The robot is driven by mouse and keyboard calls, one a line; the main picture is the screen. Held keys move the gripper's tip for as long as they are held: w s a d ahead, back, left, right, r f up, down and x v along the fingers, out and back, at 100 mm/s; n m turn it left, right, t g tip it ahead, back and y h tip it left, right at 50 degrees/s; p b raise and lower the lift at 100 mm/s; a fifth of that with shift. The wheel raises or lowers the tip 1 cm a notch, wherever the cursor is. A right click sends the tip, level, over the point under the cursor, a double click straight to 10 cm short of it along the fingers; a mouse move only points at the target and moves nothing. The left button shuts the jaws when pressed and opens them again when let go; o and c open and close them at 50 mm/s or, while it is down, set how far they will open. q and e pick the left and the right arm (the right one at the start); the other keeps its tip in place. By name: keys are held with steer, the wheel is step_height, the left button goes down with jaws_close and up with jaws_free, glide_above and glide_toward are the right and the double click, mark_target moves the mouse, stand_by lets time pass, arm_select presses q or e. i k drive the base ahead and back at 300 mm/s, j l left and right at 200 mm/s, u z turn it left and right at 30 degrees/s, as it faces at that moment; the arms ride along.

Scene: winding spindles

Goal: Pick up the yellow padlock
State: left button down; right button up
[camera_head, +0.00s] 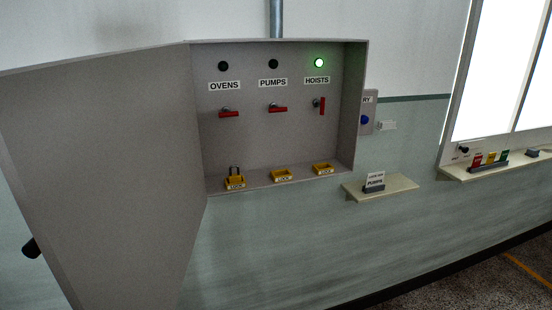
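A yellow padlock with a dark upright shackle (236,171) stands on the floor of the open grey cabinet (280,53), at its left, below the OVENS switch. It seems to sit in a yellow holder with a white label reading LOCK; the border between padlock and holder is hard to make out. Two similar yellow holders, in the middle (282,175) and at the right (323,168), show no shackle. Neither of my grippers is in view.
The cabinet door (100,150) hangs open at the left. Red handles are under OVENS (228,114), PUMPS (278,109) and HOISTS (322,106); the HOISTS lamp (319,62) glows green. A small shelf (402,186) holds a PUMPS sign (375,181). A bright window is at right.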

mark_target(236, 178)
steer(key=i+l+z, duration=0.15)
steer(key=z, duration=0.25)
steer(key=i+l+z, duration=0.15)
steer(key=z, duration=0.2)
steer(key=i+z, duration=0.4)
steer(key=k+l, duration=0.05)
steer(key=k, duration=0.05)
